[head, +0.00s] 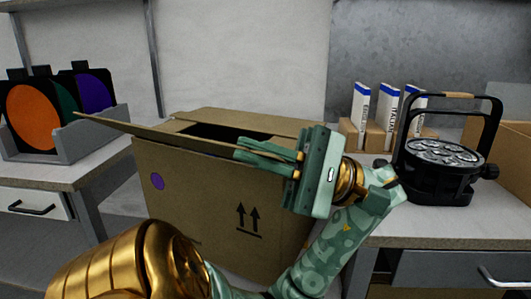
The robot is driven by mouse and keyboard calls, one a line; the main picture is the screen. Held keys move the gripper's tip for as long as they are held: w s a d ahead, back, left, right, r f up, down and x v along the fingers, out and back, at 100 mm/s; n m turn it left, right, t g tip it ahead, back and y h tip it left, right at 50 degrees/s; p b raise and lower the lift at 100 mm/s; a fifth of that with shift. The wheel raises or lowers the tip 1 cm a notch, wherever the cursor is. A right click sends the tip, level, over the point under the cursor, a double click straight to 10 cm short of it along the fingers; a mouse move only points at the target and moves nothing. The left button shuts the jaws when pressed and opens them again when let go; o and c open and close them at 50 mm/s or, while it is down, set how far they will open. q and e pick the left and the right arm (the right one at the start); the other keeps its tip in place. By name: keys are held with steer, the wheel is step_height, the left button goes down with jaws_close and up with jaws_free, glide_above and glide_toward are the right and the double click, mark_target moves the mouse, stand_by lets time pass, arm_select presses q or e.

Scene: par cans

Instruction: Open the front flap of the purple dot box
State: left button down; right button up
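The purple dot box (190,205) is a large brown cardboard box with a purple dot and two up arrows on the side facing me. Its top shows a dark opening. A long flap (135,127) stands out over the near top edge, seen almost edge-on, with its far end reaching past the box to the left. My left gripper (240,149) is green and points left over the near top edge, by the flap's right end. Its two fingers lie close together; I cannot tell whether they touch the flap. My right gripper is not in view.
A grey holder (60,147) with orange, green and purple discs stands on the left bench. A black par can light (440,170) stands on the right bench (430,225), with white cartons (387,112) behind it. Both benches flank the box closely.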

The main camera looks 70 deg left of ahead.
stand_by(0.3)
arm_select(q)
steer(key=c, duration=1.6)
jaws_free()
steer(key=shift+c, duration=0.2)
steer(key=v, duration=0.7)
steer(key=shift+w+f+b, duration=0.15)
steer(key=shift+w+b, duration=0.1)
steer(key=shift+b, duration=0.1)
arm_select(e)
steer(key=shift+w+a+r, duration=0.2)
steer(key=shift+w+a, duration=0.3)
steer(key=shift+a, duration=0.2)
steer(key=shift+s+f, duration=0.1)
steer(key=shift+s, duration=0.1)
